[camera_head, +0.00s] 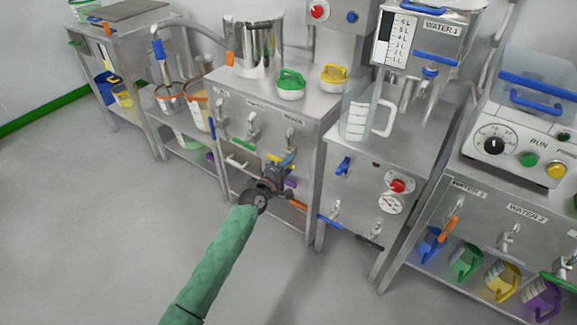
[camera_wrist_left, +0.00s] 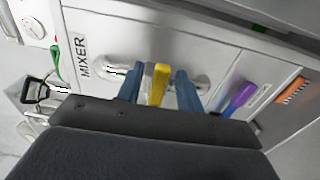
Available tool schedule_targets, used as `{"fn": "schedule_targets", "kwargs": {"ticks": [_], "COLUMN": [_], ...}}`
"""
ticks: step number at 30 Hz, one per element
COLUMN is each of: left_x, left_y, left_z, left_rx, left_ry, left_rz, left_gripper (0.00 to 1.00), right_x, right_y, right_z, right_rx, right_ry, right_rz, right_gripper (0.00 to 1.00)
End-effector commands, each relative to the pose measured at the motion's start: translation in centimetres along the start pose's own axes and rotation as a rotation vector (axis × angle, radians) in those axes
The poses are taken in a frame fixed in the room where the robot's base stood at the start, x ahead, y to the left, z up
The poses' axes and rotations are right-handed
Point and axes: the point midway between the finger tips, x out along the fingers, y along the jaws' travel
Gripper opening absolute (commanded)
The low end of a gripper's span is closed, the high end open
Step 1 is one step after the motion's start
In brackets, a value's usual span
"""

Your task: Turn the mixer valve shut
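The mixer valve has a yellow lever (camera_wrist_left: 158,86) on a grey panel beside the label MIXER (camera_wrist_left: 82,58). In the head view the yellow lever (camera_head: 282,161) shows on the front of the steel cabinet, partly hidden by my gripper. My left gripper (camera_head: 277,172) is at that lever. In the left wrist view its two blue fingers (camera_wrist_left: 160,82) stand on either side of the yellow lever, with a gap showing on each side, so it is open around the lever. My right gripper is not in view.
A purple lever (camera_wrist_left: 240,97) and an orange lever (camera_wrist_left: 295,90) lie beyond the gripper on the same cabinet. A green lever (camera_head: 243,146) and a white lever (camera_head: 237,161) are left of it. The floor (camera_head: 110,210) to the left is clear.

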Motion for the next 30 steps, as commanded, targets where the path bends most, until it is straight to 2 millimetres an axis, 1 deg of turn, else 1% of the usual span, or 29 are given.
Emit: {"fn": "schedule_targets", "kwargs": {"ticks": [5, 10, 15, 21, 30], "left_x": [-1.9, -4.7, -6.7, -7.6, -7.7], "left_y": [-0.1, -0.2, -0.2, -0.1, -0.1], "left_z": [0.0, 0.0, 0.0, 0.0, 0.0], "left_rx": [0.0, 0.0, 0.0, 0.0, 0.0], "left_ry": [0.0, 0.0, 0.0, -0.001, 0.0], "left_rz": [-0.002, -0.003, -0.002, -0.002, -0.001], "left_gripper": [0.36, 0.36, 0.36, 0.36, 0.36], "right_x": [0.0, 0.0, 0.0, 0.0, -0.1], "right_y": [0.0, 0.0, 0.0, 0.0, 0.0], "right_z": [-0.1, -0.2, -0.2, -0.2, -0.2], "right_rx": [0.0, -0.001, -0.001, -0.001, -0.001], "right_ry": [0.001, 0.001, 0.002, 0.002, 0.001], "right_rz": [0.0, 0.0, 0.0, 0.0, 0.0], "right_gripper": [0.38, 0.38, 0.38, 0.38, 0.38]}}
